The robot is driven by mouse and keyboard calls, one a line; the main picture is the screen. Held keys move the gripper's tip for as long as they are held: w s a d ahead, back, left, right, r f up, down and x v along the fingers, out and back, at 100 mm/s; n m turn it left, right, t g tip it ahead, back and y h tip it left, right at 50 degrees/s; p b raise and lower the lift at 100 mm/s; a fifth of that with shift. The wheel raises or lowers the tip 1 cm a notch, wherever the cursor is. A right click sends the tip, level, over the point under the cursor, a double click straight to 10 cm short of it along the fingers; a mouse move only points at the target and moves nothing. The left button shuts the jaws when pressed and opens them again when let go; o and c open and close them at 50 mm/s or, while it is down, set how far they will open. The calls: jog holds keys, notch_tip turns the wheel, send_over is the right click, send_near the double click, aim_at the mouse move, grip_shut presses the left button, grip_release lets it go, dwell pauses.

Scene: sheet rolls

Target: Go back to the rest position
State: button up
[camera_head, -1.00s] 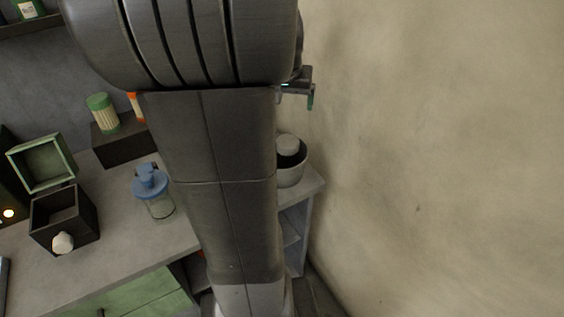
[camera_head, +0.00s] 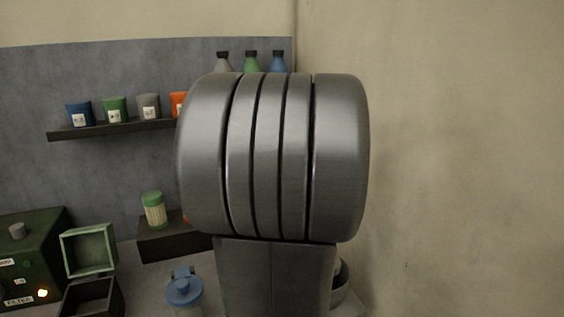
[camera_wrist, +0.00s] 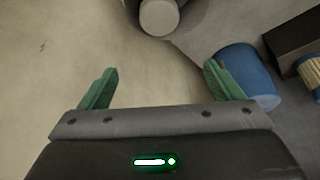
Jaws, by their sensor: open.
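My gripper (camera_wrist: 160,88) shows in the wrist view with its two green fingers wide apart and nothing between them. Beyond the fingertips are the beige wall and, at the top, a grey bin with a pale round knob or lid (camera_wrist: 159,16) in it. In the head view my own arm fills the middle and hides the gripper. The same bin (camera_head: 343,288) shows only in part there, behind the arm at the lower right.
A blue-lidded jar (camera_head: 184,291) stands on the counter, with an open box (camera_head: 92,296) to its left. A green-capped container (camera_head: 154,211) stands on a dark block (camera_head: 165,240). A shelf (camera_head: 120,129) holds several cups. The beige wall (camera_head: 460,160) bounds the right.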

jog(key=x, duration=0.8)
jog(key=shift+f, duration=0.1)
jog(key=shift+w+r+p, duration=0.2)
jog(key=shift+p, duration=0.2)
jog(key=shift+s+r+p, duration=0.1)
jog(key=shift+r+p, duration=1.1)
jog(key=shift+r, duration=0.55)
